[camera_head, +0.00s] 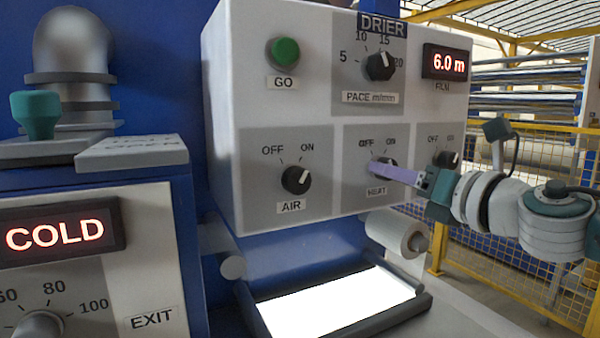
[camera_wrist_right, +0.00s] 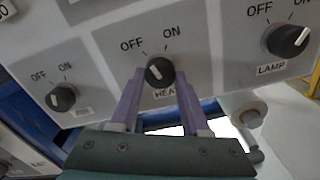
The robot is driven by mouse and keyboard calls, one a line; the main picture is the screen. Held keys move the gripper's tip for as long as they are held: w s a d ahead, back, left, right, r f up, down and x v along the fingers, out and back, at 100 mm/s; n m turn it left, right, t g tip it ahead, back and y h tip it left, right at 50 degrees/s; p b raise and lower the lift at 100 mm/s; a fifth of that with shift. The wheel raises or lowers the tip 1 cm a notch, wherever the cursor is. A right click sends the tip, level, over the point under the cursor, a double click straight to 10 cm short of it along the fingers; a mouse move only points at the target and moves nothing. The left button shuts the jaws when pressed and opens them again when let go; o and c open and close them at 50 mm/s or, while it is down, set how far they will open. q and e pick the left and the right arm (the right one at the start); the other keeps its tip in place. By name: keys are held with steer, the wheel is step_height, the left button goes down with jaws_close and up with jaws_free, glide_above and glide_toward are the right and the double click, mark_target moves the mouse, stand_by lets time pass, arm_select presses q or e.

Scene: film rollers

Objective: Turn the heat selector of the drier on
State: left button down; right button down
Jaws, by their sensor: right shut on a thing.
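The drier's heat selector (camera_wrist_right: 160,71) is a round black knob with a white mark, below the words OFF and ON. In the right wrist view the mark leans up and left, toward OFF. My right gripper (camera_wrist_right: 161,80) has its two purple fingers on either side of this knob and is shut on it. In the head view the right gripper (camera_head: 380,168) reaches in from the right, and its fingers hide much of the heat selector (camera_head: 388,162). My left gripper is not in view.
The AIR knob (camera_head: 296,180) is left of the heat selector, and the LAMP knob (camera_wrist_right: 287,40) is right of it. Above are the green GO button (camera_head: 284,52) and the pace dial (camera_head: 380,66). A lit white panel (camera_head: 335,300) and a white roller (camera_head: 395,235) are below.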

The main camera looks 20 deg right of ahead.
steer(key=m+p, duration=0.1)
steer(key=m, duration=0.8)
steer(key=shift+a+r, duration=0.1)
steer(key=shift+m, duration=0.3)
stand_by(0.4)
steer(key=shift+c, duration=1.9)
jaws_free()
steer(key=s+b, duration=0.1)
steer(key=s, duration=0.9)
steer(key=shift+d, duration=0.4)
